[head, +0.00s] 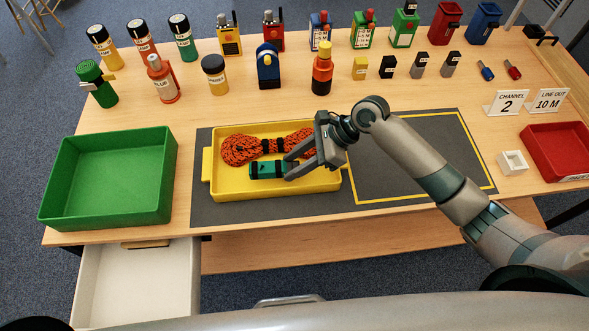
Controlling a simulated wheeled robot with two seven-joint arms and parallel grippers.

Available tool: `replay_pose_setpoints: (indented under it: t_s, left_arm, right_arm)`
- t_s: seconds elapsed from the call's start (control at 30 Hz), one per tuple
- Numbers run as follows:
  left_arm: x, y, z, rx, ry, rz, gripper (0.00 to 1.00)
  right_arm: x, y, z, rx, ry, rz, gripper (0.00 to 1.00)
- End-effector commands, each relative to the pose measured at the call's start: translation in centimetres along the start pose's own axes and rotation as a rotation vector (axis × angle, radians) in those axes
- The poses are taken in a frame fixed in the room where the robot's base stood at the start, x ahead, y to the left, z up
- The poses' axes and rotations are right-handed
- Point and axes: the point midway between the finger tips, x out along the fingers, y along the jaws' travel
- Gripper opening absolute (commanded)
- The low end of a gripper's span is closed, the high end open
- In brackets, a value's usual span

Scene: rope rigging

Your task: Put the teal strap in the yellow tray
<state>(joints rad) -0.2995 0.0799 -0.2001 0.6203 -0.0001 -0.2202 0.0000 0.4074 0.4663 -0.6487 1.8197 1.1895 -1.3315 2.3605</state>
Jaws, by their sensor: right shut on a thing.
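The yellow tray (215,182) stands on the left part of a dark mat. The teal strap (262,170), a rolled bundle with dark bands, is inside the tray's outline near its front side. An orange-and-black rope bundle (245,149) lies behind it in the same tray. My right gripper (288,167) reaches in from the right, its fingers closed at the right end of the teal strap. I cannot tell whether the strap touches the tray floor. My left gripper does not show.
A green tray (60,196) stands at the left, above an open white drawer (140,285). Several bottles, radios and small items line the back. A red tray (540,143), a small white box (512,162) and two signs (507,102) are at the right. The yellow-outlined mat area (400,165) is bare.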

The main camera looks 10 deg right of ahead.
Motion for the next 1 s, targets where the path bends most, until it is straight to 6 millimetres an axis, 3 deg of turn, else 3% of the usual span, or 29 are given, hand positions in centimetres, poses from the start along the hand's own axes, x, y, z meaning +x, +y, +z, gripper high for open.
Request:
replay_pose_setpoints:
  t_s: [0.27, 0.63, 1.0]
  left_arm:
    - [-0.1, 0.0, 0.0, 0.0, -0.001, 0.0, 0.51]
    - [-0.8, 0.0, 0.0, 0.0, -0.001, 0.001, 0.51]
    - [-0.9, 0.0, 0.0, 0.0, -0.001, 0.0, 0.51]
  right_arm:
    - [0.1, 0.0, -0.2, 0.001, -0.001, 0.0, 0.0]
    - [2.8, -0.1, -2.6, 0.002, -0.001, 0.001, 0.0]
    - [2.9, -0.2, -2.8, 0.001, -0.001, 0.0, 0.0]
